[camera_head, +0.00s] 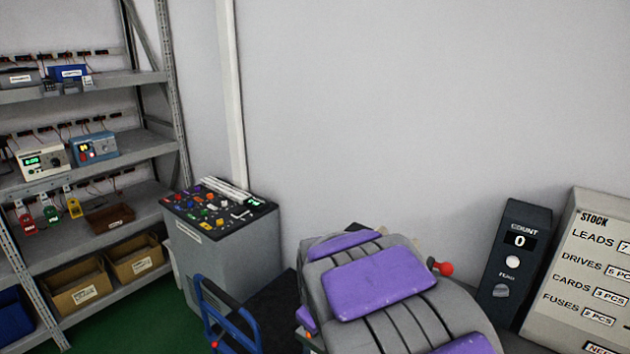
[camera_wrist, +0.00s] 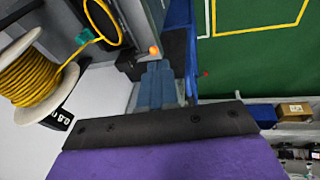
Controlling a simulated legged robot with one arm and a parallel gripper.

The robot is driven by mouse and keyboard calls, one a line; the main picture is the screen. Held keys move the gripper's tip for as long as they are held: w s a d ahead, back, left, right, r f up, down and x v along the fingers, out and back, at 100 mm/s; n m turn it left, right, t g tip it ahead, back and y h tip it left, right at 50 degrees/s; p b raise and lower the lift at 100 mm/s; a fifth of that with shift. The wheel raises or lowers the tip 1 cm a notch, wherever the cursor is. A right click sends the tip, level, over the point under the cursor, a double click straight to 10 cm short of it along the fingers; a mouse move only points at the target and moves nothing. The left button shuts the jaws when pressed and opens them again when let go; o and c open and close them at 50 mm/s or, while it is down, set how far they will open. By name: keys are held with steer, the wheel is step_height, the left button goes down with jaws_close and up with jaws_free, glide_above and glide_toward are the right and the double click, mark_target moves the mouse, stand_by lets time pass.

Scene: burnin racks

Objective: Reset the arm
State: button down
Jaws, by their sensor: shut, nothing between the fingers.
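My arm, grey with purple pads, fills the lower middle of the head view and looks folded close to my body. In the wrist view my gripper (camera_wrist: 160,68) shows as blue-grey fingers beyond a black edge and a purple pad. The fingers are shut with nothing between them. In the head view the gripper cannot be made out.
A shelf rack (camera_head: 95,88) with devices and cardboard boxes (camera_head: 82,290) stands left. A control console (camera_head: 215,235), blue-framed cart (camera_head: 228,325), counter box (camera_head: 514,255) and stock board (camera_head: 590,265) surround me. A yellow cable spool (camera_wrist: 40,75) is in the wrist view.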

steer(key=s+d+r+m+g, duration=0.1)
steer(key=s+d+m, duration=0.2)
steer(key=s, duration=0.8)
steer(key=s+d+r+m+g, duration=0.1)
steer(key=s+d+m+g, duration=0.1)
steer(key=s+d, duration=0.4)
steer(key=s+d+r+m+g, duration=0.1)
steer(key=s+d+m, duration=0.3)
steer(key=s, duration=1.3)
steer(key=shift+d+g, duration=0.2)
steer(key=shift+g, duration=0.5)
